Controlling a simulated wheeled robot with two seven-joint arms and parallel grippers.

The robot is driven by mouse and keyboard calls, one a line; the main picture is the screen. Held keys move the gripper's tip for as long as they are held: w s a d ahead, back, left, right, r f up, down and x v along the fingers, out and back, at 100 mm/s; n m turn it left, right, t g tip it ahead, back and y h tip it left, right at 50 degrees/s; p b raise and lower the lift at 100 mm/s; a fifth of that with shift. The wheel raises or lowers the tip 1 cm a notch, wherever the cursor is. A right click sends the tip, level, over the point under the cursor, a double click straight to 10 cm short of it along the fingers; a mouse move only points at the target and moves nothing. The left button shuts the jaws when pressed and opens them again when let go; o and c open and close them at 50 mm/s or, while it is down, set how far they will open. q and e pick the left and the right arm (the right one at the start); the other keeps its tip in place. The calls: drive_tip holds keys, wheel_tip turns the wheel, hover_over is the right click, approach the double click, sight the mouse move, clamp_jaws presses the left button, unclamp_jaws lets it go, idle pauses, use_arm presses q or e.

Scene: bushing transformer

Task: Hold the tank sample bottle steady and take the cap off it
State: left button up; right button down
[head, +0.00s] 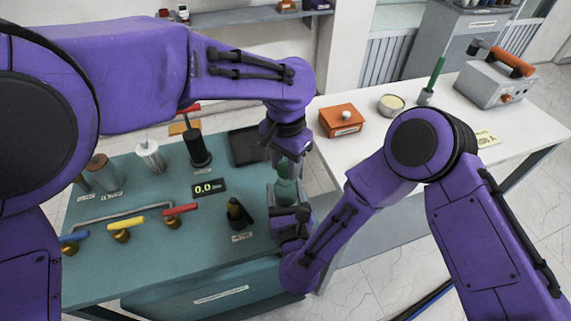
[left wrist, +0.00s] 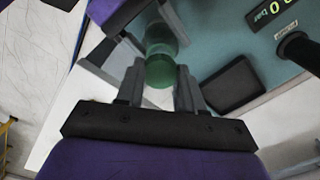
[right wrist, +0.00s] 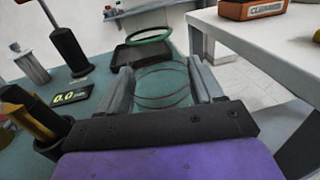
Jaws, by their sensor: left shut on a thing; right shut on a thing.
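The tank sample bottle (head: 285,190) is green and see-through and stands upright at the right end of the teal bench. My right gripper (head: 292,217) comes in low from the side and is shut on its body, which shows between the fingers in the right wrist view (right wrist: 163,88). A green ring (right wrist: 150,37) shows above the body there. My left gripper (head: 288,160) points down from above and is shut on the green cap (left wrist: 160,70) at the top. I cannot tell whether the cap still touches the bottle.
A dark tray (head: 248,146) lies behind the bottle. Valves with coloured handles (head: 126,224) are farther left. A white table (head: 365,150) with an orange box (head: 341,120) is at the right.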

sight(286, 168)
use_arm(q)
drive_tip(key=shift+r, duration=2.05)
use_arm(e)
drive_tip(key=shift+c, duration=0.4)
unclamp_jaws()
use_arm(q)
drive_tip(key=shift+f, duration=0.1)
use_arm(e)
drive_tip(key=shift+s, duration=0.1)
